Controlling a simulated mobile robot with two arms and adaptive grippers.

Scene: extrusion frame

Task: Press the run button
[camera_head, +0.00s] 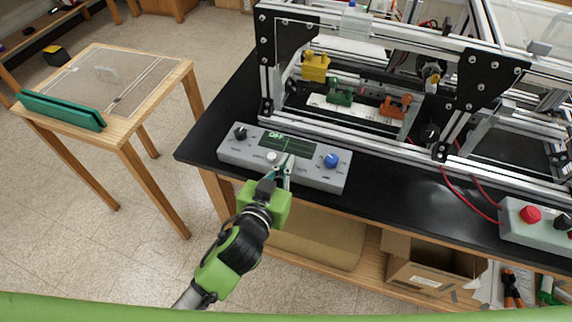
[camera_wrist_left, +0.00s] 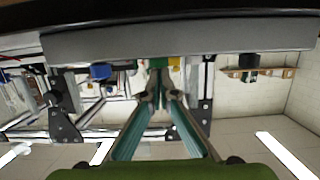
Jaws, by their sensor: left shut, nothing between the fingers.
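A grey control box (camera_head: 240,150) sits on the black bench top near its front edge. It has a dark screen (camera_head: 289,143) with green text, a black knob (camera_head: 240,132) at left, a blue knob (camera_head: 331,160) at right and a pale round button (camera_head: 271,157) below the screen. Its labels are too small to read, so I cannot tell which control is the run button. My left gripper (camera_head: 284,165) is shut and empty, its tips over the middle of the box, just right of the pale button. In the left wrist view my fingers (camera_wrist_left: 161,92) point towards the grey box (camera_wrist_left: 180,40); contact is unclear.
A metal extrusion frame (camera_head: 350,135) stands behind the box, with yellow, green and orange parts inside. Another grey box with a red button (camera_head: 530,214) is at the right. A wooden table (camera_head: 120,85) stands at the left. A cardboard box (camera_head: 430,268) is below the bench.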

